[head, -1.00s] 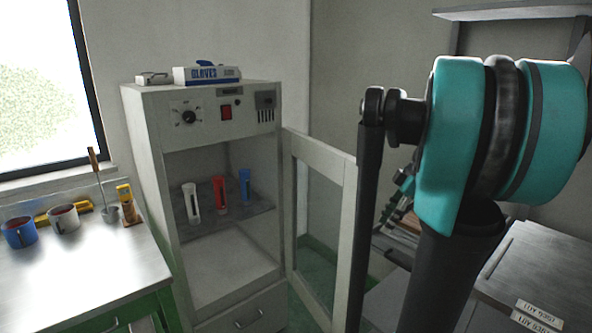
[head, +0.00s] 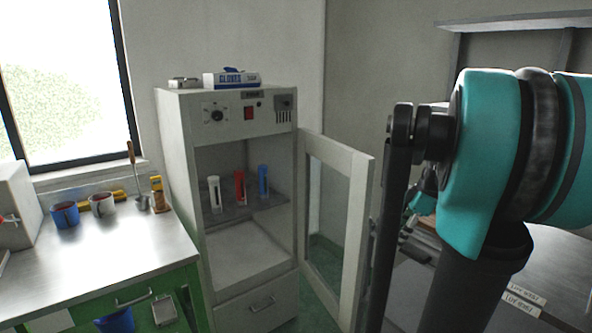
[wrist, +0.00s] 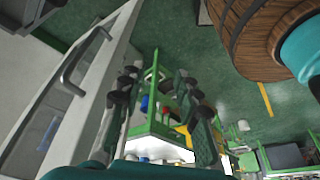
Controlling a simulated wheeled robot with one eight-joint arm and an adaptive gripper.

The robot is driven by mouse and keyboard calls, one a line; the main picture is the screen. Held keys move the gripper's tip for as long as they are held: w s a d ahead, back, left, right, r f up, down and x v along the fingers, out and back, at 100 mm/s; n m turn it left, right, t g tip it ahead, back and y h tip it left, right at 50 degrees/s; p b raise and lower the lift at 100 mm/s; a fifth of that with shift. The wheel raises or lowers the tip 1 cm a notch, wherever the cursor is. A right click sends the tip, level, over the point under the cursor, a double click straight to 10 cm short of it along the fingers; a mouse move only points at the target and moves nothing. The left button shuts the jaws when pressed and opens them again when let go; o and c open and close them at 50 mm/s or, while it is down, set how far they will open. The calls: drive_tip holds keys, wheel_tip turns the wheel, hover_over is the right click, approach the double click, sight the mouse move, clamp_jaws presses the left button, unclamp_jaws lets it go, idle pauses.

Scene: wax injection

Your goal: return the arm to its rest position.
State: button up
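My arm (head: 490,170), teal and black, stands raised at the right of the head view, in front of the open cabinet door. My gripper (wrist: 160,92) shows in the wrist view with its two dark fingers apart and nothing held between them. In the head view it is mostly hidden behind my arm. The white cabinet (head: 185,190) stands open. On its shelf are a white tube (head: 215,194), a red tube (head: 240,188) and a blue tube (head: 263,181), all upright.
The glass-paned cabinet door (head: 362,215) swings out close to my arm; in the wrist view the door (wrist: 95,62) lies left of my gripper. A wooden barrel (wrist: 255,45) is at upper right. A metal-topped bench (head: 125,250) with mugs stands left; a grey surface (head: 565,270) lies right.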

drive_tip(key=s+a+f+m+t+h, duration=0.1)
drive_tip(key=s+a+f+m+h, duration=0.1)
drive_tip(key=s+a+f+m, duration=0.2)
drive_tip(key=s+a+f+m+t+h, duration=0.1)
drive_tip(key=s+a+f+m, duration=0.4)
drive_tip(key=f+m, duration=0.5)
wheel_tip(320, 180, down, 3)
drive_tip(key=shift+s+f+t+h, duration=0.1)
drive_tip(key=shift+s+t+h, duration=0.3)
drive_tip(key=shift+s+t, duration=0.35)
